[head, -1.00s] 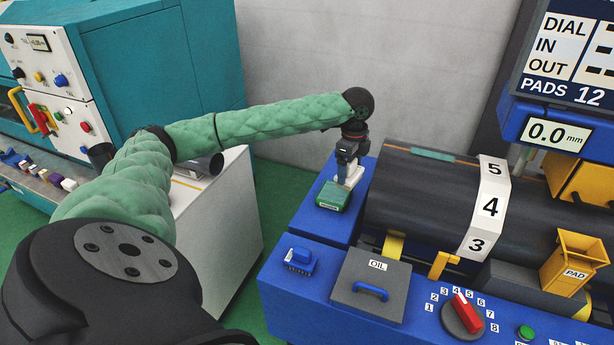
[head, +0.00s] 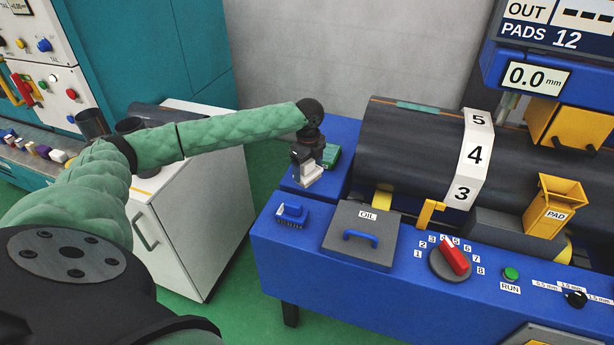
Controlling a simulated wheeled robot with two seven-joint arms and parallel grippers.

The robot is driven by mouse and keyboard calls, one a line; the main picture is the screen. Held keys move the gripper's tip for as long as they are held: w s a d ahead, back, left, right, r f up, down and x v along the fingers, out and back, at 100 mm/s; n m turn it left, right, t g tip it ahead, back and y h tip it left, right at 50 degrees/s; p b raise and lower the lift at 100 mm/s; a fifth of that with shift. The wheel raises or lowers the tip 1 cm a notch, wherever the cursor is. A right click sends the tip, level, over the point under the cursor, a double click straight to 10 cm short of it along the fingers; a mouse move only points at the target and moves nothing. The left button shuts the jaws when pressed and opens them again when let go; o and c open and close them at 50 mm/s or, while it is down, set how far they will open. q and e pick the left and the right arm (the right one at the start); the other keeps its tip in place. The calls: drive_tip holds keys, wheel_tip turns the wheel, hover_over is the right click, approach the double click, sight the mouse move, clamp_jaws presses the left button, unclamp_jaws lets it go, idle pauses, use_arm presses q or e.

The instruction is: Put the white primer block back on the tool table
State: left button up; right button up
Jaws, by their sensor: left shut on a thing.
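My left gripper (head: 309,166) is shut on the white primer block (head: 312,175). It holds the block over the left end of the blue machine bench (head: 342,130), in front of a green box (head: 332,157). The gripper fingers hide the block's upper part. I cannot tell how far the block is above the blue surface. A white cabinet (head: 218,205) with dark cylinders on top stands to the left; I cannot tell if it is the tool table. My right gripper is not in view.
A blue brush (head: 291,214) and a grey OIL lid (head: 361,236) lie on the bench front. A big dark roller (head: 410,150) lies to the right of the gripper. A gap with green floor separates cabinet and bench.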

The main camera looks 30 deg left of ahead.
sight(308, 176)
use_arm(q)
drive_tip(key=shift+f+p, duration=0.65)
drive_tip(key=shift+f, duration=1.5)
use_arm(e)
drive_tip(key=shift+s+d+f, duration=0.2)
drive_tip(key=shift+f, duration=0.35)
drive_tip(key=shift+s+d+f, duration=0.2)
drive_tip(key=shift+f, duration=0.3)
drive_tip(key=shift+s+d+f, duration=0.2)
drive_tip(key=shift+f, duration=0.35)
use_arm(q)
drive_tip(key=shift+s+f, duration=0.1)
drive_tip(key=o, duration=0.8)
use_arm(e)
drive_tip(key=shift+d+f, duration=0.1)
use_arm(q)
drive_tip(key=shift+r, duration=0.3)
wheel_tip(308, 176, up, 11)
drive_tip(key=b, duration=0.4)
drive_tip(key=shift+r, duration=0.35)
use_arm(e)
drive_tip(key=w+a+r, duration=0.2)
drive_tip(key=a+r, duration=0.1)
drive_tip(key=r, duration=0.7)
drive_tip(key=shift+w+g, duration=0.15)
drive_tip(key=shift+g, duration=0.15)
use_arm(q)
drive_tip(key=shift+f, duration=0.1)
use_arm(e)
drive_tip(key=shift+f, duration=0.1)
